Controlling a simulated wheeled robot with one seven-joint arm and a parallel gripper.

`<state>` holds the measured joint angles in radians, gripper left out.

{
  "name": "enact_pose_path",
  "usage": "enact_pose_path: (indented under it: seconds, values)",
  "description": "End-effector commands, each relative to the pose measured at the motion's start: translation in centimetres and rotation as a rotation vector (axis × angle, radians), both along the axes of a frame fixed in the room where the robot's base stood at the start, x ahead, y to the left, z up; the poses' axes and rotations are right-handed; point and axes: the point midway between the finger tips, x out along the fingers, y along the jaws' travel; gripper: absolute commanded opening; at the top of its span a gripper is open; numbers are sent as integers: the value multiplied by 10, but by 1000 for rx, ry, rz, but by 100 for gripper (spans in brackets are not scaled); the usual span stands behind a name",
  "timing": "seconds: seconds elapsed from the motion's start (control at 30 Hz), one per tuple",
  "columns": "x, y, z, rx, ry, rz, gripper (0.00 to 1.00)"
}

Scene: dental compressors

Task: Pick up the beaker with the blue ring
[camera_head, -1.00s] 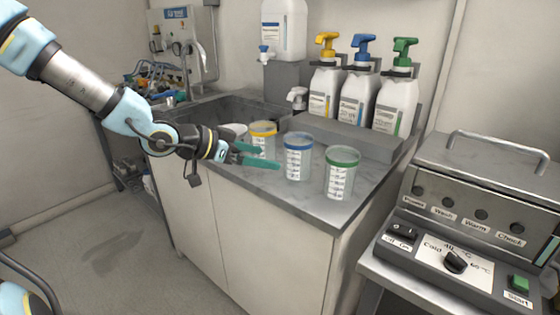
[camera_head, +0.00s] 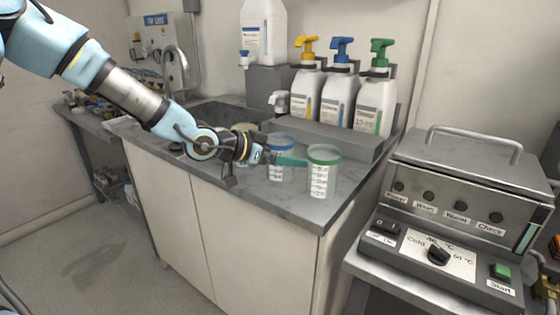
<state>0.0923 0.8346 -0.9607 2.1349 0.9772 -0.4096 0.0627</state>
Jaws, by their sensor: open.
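The beaker with the blue ring (camera_head: 277,174) stands upright on the counter, a clear cup with dark printed marks. My gripper (camera_head: 287,159) is open at its height, coming in from the left. One green finger crosses in front of the beaker's middle and hides part of it. The other finger is mostly hidden, so I cannot tell whether the beaker is between the fingers or touched by them. The beaker with the green ring (camera_head: 321,181) stands just right of the fingertip. The beaker with the yellow ring (camera_head: 245,127) is mostly hidden behind my wrist.
Pump bottles with yellow (camera_head: 307,92), blue (camera_head: 340,97) and green (camera_head: 375,103) heads stand on a grey ledge behind. A sink (camera_head: 216,112) lies back left. A control unit (camera_head: 450,230) stands at the right. The counter's front edge is clear.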

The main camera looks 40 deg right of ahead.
Motion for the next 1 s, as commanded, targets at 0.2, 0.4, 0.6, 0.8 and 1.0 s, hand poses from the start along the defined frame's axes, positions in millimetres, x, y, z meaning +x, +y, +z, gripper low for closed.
enact_pose_path:
  seconds: [0.2, 0.4, 0.6, 0.8, 1.0]
  values:
    - [-1, -7, -4, 1, 0, 0, 100]
    - [-1, -6, -3, 1, 0, 0, 92]
    - [-1, -6, -3, 1, 0, 0, 70]
    - [-1, -6, -3, 1, 0, 0, 47]
    - [-1, -6, -3, 0, 0, 0, 32]
